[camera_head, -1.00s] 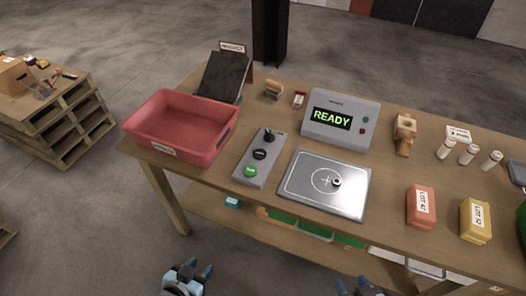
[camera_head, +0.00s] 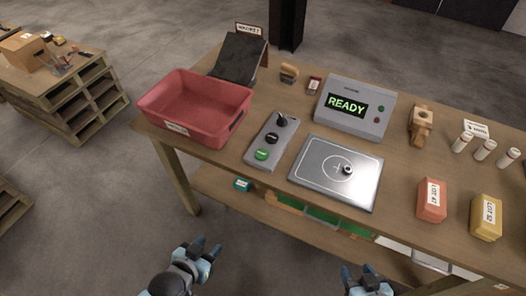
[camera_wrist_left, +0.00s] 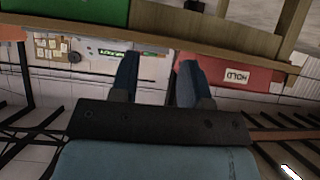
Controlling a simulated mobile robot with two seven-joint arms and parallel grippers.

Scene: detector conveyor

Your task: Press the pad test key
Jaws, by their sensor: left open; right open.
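A grey control box (camera_head: 271,141) on the table carries a green button (camera_head: 262,155), a dark button (camera_head: 272,138) and a black knob (camera_head: 282,119). My left gripper (camera_head: 207,247) is open and empty, in front of and below the table edge. Its fingers also show apart in the left wrist view (camera_wrist_left: 157,82). My right gripper (camera_head: 366,272) is open at the bottom edge, apart from the table.
A red bin (camera_head: 195,107) stands left of the control box. An orange block (camera_head: 431,200), a yellow block (camera_head: 485,217) and white cylinders (camera_head: 484,149) stand to the right. A wooden figure-like piece (camera_head: 420,125) is beside the display unit. A lower shelf holds several items.

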